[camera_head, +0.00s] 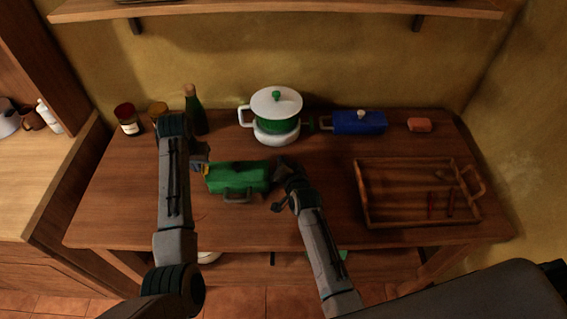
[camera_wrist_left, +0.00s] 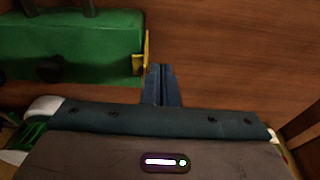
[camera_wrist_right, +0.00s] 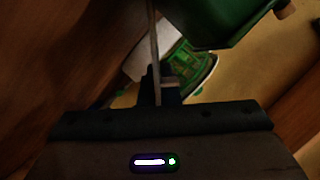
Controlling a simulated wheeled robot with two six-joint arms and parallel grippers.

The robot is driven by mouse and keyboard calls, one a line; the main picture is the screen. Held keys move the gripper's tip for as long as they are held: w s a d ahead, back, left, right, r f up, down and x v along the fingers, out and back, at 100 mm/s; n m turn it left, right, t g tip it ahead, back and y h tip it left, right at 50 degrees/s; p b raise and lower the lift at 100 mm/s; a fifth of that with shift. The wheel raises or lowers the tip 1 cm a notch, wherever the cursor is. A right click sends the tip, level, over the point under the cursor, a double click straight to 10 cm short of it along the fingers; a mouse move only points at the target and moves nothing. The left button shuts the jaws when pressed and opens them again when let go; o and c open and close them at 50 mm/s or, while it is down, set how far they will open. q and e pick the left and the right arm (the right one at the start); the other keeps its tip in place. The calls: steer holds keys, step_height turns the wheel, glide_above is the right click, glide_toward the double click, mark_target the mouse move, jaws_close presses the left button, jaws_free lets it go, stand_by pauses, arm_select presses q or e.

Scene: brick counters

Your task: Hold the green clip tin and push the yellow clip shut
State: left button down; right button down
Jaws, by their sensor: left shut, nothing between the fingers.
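The green clip tin (camera_head: 238,177) stands on the wooden counter between my two grippers, with a dark handle on its front side. Its yellow clip (camera_wrist_left: 140,52) is at the tin's left end in the head view and stands slightly off the end wall in the left wrist view. My left gripper (camera_head: 203,163) is shut and empty, its fingertips just beside the clip with a small gap. My right gripper (camera_head: 279,172) is at the tin's right end. In the right wrist view the tin (camera_wrist_right: 215,18) is at the top, and the finger contact is unclear.
A white and green pot (camera_head: 276,115), a blue box (camera_head: 358,122) and an orange block (camera_head: 419,125) stand at the back. A wooden tray (camera_head: 362,195) lies on the right. A dark bottle (camera_head: 194,112) and a red jar (camera_head: 128,120) stand behind my left arm.

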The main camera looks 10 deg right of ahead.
arm_select(q)
step_height(320, 180, up, 6)
steer(key=shift+w+a+r, duration=0.2)
steer(key=shift+a+r, duration=0.05)
steer(key=shift+a, duration=0.2)
arm_select(e)
steer(key=c, duration=2.1)
jaws_free()
steer(key=o, duration=0.5)
